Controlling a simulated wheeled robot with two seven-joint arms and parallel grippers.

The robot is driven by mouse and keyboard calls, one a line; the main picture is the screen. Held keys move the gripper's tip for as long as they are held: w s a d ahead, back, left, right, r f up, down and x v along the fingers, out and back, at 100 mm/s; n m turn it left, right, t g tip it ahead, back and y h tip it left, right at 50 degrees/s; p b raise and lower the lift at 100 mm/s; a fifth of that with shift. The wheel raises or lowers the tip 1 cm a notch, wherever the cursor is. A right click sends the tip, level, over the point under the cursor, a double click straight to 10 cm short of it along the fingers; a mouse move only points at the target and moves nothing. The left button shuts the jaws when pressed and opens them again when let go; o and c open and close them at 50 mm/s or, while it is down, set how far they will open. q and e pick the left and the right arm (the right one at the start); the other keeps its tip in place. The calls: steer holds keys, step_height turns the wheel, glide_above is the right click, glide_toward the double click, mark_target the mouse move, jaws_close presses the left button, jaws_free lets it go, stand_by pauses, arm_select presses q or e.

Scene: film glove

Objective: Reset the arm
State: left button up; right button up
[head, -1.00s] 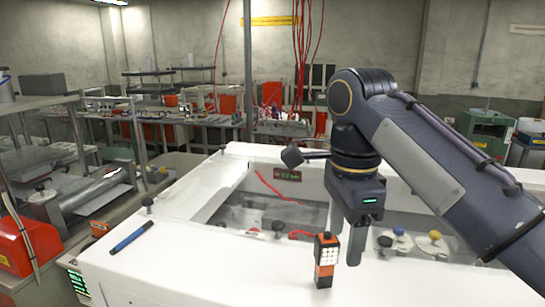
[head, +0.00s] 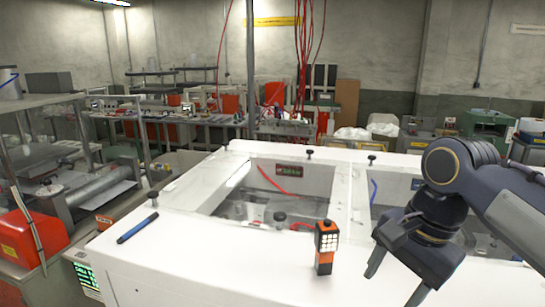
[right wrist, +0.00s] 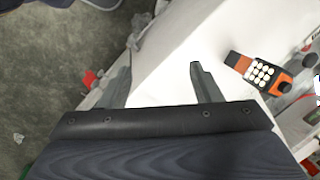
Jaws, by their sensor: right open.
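My right gripper (head: 396,281) is at the right of the head view, low over the front right of the white machine top. Its two fingers are apart with nothing between them. In the right wrist view the same gripper (right wrist: 158,85) shows its fingers spread, with the white edge and the grey floor beyond. An orange and black handheld device with pale round keys (head: 326,247) stands upright on the white top, left of the gripper and apart from it. It also shows in the right wrist view (right wrist: 262,73), right of the fingers. My left gripper is not in view.
The white machine (head: 190,262) has open wells (head: 275,190) behind its front ledge. A blue marker (head: 137,228) lies at the left. Black knobs stand along the rims. A red machine (head: 30,240) is at the far left. The ledge between marker and device is clear.

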steer(key=s+d+f+n+t+y+b, duration=0.1)
steer(key=s+f+n, duration=0.3)
steer(key=f, duration=0.6)
steer(key=s+d+f+n+t+b, duration=0.1)
steer(key=s+f+n+t, duration=0.2)
steer(key=s+f+n, duration=0.2)
steer(key=s+f, duration=0.3)
steer(key=f, duration=0.2)
steer(key=shift+s+y, duration=0.4)
